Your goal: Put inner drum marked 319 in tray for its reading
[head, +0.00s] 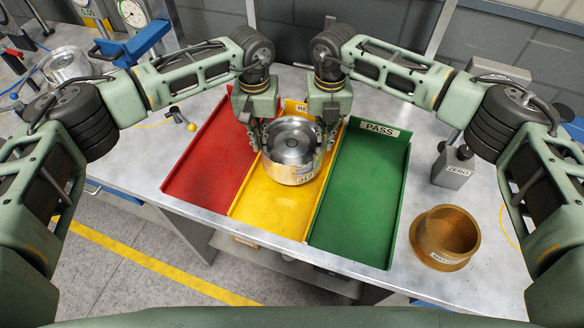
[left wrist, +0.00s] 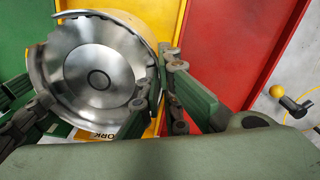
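The silver inner drum (head: 291,172) is over the yellow tray (head: 268,212), toward its back half. Its front label is too small to read for sure. My left gripper (head: 258,142) is at the drum's left rim, with its fingers closed about the wall; the left wrist view also shows the drum (left wrist: 95,75) against these fingers (left wrist: 158,90). My right gripper (head: 324,138) is at the right rim in the same way. I cannot tell if the drum touches the tray floor. The red tray (head: 207,165) and the green PASS tray (head: 355,205) are empty.
A brass ring (head: 445,238) and a grey ZERO block (head: 454,167) stand right of the trays. Another silver part (head: 68,66) sits at the back left near dial gauges (head: 133,14). A yellow-knobbed lever (head: 182,119) is left of the red tray.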

